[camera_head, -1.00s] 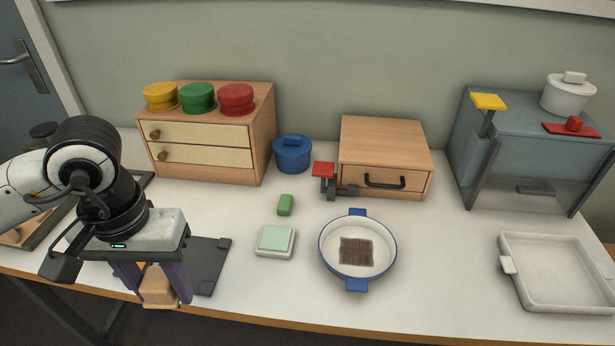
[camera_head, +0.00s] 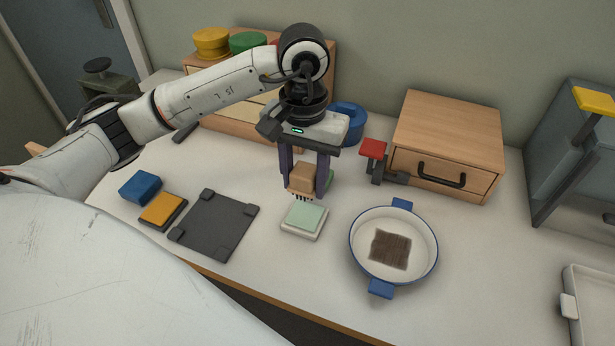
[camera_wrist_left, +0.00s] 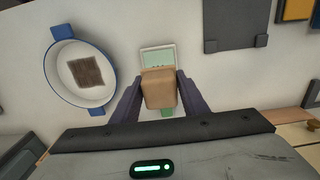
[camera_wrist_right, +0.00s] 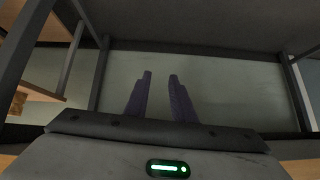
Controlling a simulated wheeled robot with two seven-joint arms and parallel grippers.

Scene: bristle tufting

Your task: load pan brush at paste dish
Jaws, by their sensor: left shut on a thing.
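My left gripper (camera_head: 306,192) is shut on the pan brush (camera_head: 303,178), a tan block with short dark bristles underneath. It holds the brush bristles down, just above the back edge of the paste dish (camera_head: 292,230), a white square dish with pale green paste (camera_head: 304,216). Whether the bristles touch the paste I cannot tell. In the left wrist view the brush (camera_wrist_left: 159,90) sits between both fingers and hides part of the dish (camera_wrist_left: 146,48). My right gripper (camera_wrist_right: 160,74) shows only in its wrist view, fingers apart and empty.
A white pan (camera_head: 426,245) with blue handles and a brown patch (camera_head: 390,250) stands right of the dish. A green block (camera_head: 330,181) is partly hidden behind the left fingers. A dark mat (camera_head: 213,226) lies left. A red-topped clamp (camera_head: 373,150) and wooden drawer box (camera_head: 450,125) stand behind.

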